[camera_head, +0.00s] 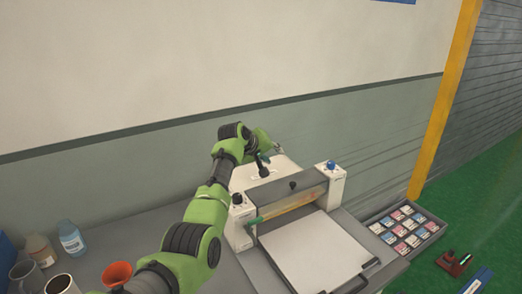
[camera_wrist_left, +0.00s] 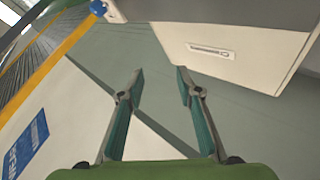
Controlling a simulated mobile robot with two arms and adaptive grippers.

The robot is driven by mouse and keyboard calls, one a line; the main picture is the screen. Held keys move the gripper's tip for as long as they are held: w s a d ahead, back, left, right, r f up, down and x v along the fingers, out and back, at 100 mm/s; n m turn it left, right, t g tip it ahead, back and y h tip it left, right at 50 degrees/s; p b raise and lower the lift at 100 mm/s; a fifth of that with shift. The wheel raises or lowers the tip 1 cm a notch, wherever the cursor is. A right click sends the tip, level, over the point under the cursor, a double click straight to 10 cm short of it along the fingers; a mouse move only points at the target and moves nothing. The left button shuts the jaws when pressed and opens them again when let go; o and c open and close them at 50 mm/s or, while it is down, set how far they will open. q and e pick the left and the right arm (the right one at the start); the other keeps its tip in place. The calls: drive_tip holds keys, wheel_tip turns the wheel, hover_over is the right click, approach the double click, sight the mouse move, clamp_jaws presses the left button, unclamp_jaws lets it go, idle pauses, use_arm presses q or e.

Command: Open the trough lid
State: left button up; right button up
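A white bench machine (camera_head: 243,237) with a roller, a dark upper panel (camera_head: 275,197) and a black knob (camera_head: 292,185) stands on the grey table. A pale box-like part (camera_head: 283,166) lies behind it. I cannot tell for sure which part is the trough lid. My left gripper (camera_head: 266,153) is above the pale part, partly hidden by its own arm. In the left wrist view the gripper (camera_wrist_left: 160,72) is open, with nothing between its fingers. A white panel (camera_wrist_left: 240,50) with a slot-like handle (camera_wrist_left: 211,51) is beyond the fingers, to the upper right. My right gripper is out of view.
A white sheet (camera_head: 312,255) lies in front of the roller. A tray of small boxes (camera_head: 437,229) is to the right. Bottles (camera_head: 71,238), mugs (camera_head: 60,285) and an orange funnel (camera_head: 117,274) stand at left. The wall (camera_head: 120,185) is close behind.

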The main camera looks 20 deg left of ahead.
use_arm(q)
drive_tip(key=v, duration=0.8)
drive_tip(key=shift+s+a+r, duration=0.2)
drive_tip(key=shift+s+r, duration=0.05)
drive_tip(key=shift+s, duration=0.05)
